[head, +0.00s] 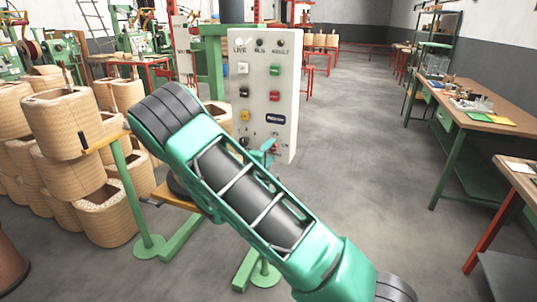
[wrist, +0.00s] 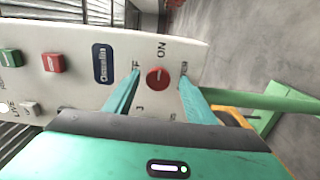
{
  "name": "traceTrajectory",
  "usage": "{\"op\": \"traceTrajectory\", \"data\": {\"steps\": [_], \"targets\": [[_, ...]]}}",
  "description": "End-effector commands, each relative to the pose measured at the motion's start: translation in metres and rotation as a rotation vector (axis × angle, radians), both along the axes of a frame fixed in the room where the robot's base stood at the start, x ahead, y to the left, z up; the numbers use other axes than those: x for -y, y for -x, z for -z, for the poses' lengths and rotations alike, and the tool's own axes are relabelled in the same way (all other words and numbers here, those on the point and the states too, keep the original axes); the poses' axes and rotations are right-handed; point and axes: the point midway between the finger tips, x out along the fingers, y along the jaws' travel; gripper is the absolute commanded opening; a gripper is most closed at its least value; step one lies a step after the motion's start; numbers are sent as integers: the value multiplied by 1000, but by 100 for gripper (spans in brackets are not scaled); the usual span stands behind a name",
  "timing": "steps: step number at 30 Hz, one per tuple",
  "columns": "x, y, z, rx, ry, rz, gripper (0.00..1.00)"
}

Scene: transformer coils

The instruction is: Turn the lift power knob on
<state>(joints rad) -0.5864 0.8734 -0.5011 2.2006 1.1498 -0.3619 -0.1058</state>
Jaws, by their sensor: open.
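The red round knob (wrist: 158,77) is on the light panel in the wrist view, with "ON" printed beside it. Another label by the knob is partly covered by a finger, with only an "F" showing. The knob's pointer direction is too small to tell. My gripper (wrist: 160,76) is open, with one green fingertip on each side of the knob and visible gaps between. In the head view my gripper (head: 264,152) is at the lower part of the upright control panel (head: 284,70), and my arm covers the area below it.
The panel also carries a green button (wrist: 10,57), a red button (wrist: 53,62) and a dark nameplate (wrist: 103,64). Stacked wooden coils (head: 62,125) stand at the left. A workbench (head: 490,120) stands at the right. The floor right of the panel is clear.

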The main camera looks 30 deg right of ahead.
Motion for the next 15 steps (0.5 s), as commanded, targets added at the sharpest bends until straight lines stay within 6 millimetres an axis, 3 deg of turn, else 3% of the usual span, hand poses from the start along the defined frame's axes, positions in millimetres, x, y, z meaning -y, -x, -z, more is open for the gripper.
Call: {"op": "traceTrajectory", "data": {"steps": [15], "targets": [[-69, 52, 2, -4, -2, -3, 50]]}}
